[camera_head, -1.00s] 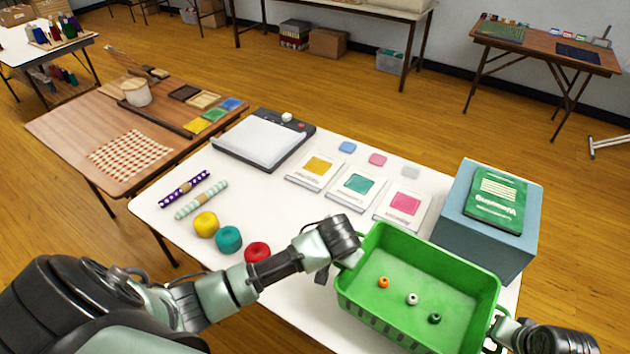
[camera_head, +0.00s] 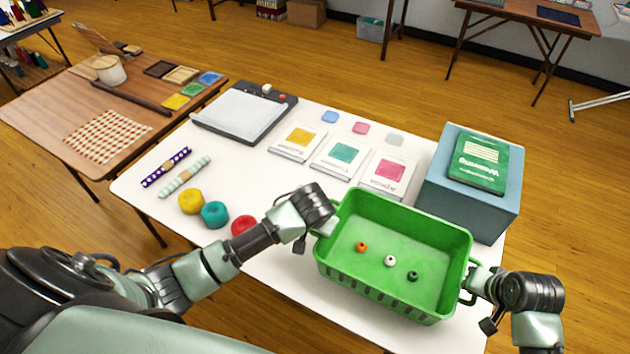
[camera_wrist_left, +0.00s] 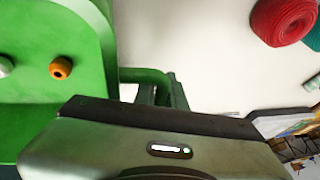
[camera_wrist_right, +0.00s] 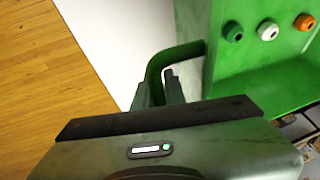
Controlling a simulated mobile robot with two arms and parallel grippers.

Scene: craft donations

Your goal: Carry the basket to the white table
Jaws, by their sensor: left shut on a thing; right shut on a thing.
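The green basket (camera_head: 395,213) is over the front right part of the white table (camera_head: 270,265). Three beads lie inside it: an orange one (camera_head: 361,247), a white one (camera_head: 390,261) and a dark green one (camera_head: 412,276). My left gripper (camera_head: 326,228) is shut on the basket's left handle, which also shows in the left wrist view (camera_wrist_left: 146,75). My right gripper (camera_head: 472,287) is shut on the right handle, also seen in the right wrist view (camera_wrist_right: 172,58). The basket looks level. I cannot tell whether its bottom touches the tabletop.
A blue box (camera_head: 470,187) with a green book (camera_head: 480,162) stands close behind the basket. Colour cards (camera_head: 343,156), a light pad (camera_head: 243,114) and yarn balls (camera_head: 214,214) lie on the white table. A brown table (camera_head: 60,105) stands at left.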

